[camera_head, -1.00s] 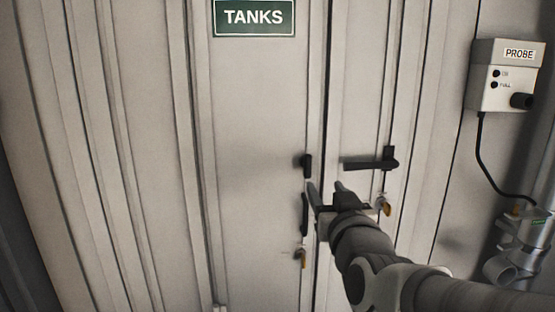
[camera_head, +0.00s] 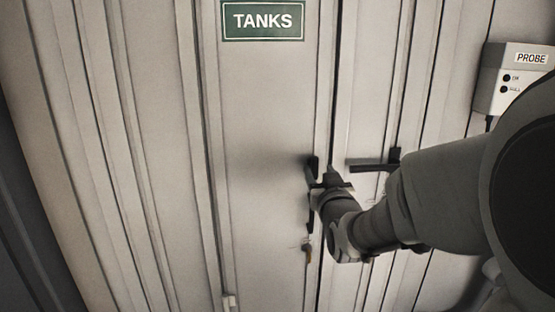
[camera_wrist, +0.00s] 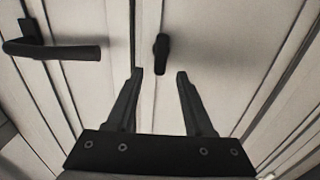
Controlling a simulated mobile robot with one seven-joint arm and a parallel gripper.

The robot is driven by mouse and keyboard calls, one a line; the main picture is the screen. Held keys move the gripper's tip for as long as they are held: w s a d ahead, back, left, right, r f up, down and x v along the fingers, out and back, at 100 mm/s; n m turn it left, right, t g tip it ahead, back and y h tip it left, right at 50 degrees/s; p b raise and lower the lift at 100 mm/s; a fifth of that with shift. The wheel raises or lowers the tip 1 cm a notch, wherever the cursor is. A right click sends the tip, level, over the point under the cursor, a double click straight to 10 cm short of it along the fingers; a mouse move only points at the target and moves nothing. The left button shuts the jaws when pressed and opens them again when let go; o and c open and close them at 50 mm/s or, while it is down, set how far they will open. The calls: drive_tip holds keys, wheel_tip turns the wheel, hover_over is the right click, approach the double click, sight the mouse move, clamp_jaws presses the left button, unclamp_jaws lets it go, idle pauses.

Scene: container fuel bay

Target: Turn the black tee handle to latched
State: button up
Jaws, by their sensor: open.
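The black tee handle (camera_wrist: 161,53) shows in the wrist view as a small upright bar on the pale door. It lies just beyond my fingertips, in line with the gap between them. My gripper (camera_wrist: 160,74) is open and empty, and I see no contact with the handle. In the head view my gripper (camera_head: 323,176) is at the door seam, below the TANKS sign. There the fingers overlap the black fittings on the left door, so the tee handle is hard to separate from them.
A black horizontal lever (camera_head: 373,166) is on the right door, close to my arm; it also shows in the wrist view (camera_wrist: 60,51). The green TANKS sign (camera_head: 263,20) is above. The grey PROBE box (camera_head: 507,75) is at the right. The left door's broad panel is clear.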

sight(316, 164)
drive_tip(key=shift+w+p, duration=0.45)
drive_tip(key=shift+w, duration=2.45)
clamp_jaws()
